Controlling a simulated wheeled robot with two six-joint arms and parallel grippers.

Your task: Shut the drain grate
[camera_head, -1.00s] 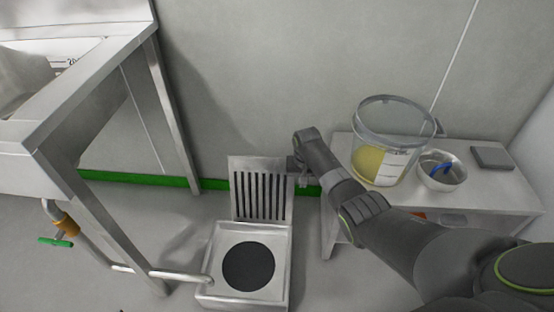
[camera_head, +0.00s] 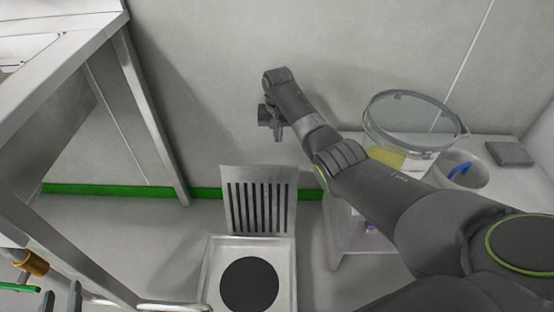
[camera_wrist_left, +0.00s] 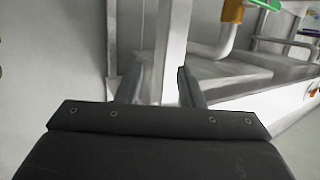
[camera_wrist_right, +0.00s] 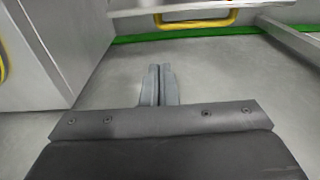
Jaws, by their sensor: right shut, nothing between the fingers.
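The drain grate (camera_head: 258,200) is a slotted metal plate standing raised, tilted up at the back edge of the square drain frame (camera_head: 284,252) on the floor. The frame's round dark opening (camera_head: 249,285) is uncovered. My right gripper (camera_head: 278,137) is shut and empty, above the grate's top edge and apart from it. Its fingers are together in the right wrist view (camera_wrist_right: 160,85). My left gripper (camera_head: 62,299) shows at the lower left corner, left of the drain. Its fingers are apart in the left wrist view (camera_wrist_left: 158,85), with a metal leg visible beyond them.
A metal table (camera_head: 150,110) stands at the left, with an orange-brown valve fitting (camera_head: 30,264) and pipe below. At the right, a low bench holds a clear tub (camera_head: 412,125), a metal bowl (camera_head: 463,170) and a grey block (camera_head: 510,153). The wall is close behind the grate.

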